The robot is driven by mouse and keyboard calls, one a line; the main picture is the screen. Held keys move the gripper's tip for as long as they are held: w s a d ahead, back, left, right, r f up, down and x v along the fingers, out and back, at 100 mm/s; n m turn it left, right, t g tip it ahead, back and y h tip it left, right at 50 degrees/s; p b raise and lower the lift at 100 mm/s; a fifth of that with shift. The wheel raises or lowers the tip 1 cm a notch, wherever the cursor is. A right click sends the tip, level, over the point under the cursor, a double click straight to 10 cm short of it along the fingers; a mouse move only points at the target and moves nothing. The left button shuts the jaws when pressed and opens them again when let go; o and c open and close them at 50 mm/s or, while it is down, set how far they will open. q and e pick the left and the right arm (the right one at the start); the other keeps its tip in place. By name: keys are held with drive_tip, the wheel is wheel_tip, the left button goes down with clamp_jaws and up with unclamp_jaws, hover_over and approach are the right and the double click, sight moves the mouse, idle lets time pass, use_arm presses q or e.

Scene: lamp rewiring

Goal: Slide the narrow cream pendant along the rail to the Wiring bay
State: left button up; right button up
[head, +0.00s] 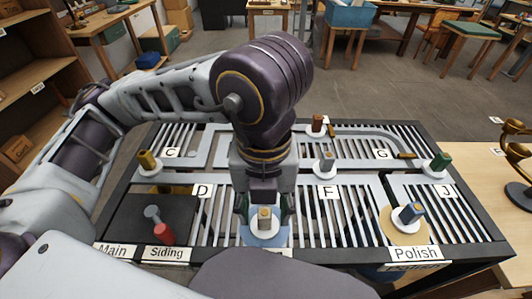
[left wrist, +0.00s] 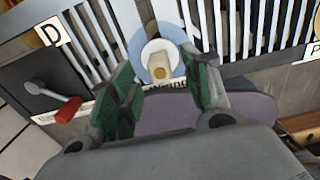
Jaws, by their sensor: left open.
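The narrow cream pendant (head: 264,217) stands on a white disc over a round blue pad (head: 247,238) at the front edge of the rail table. In the left wrist view the cream pendant (left wrist: 160,66) is upright on its disc. My left gripper (head: 264,210) is open above the pad, one finger on each side of the pendant. In the left wrist view the green fingers (left wrist: 163,88) show a gap on both sides of it. A label just in front of the pad is partly hidden; it seems to end in "ring". My right gripper is out of view.
A blue pendant (head: 411,213) stands at the Polish label (head: 416,253). Grey (head: 326,161), brown (head: 317,125), green (head: 440,163) and gold (head: 148,161) pendants stand on the rails. A red-handled lever (head: 163,233) is near the Siding label (head: 167,254).

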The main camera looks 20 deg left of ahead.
use_arm(q)
drive_tip(key=shift+r, duration=1.85)
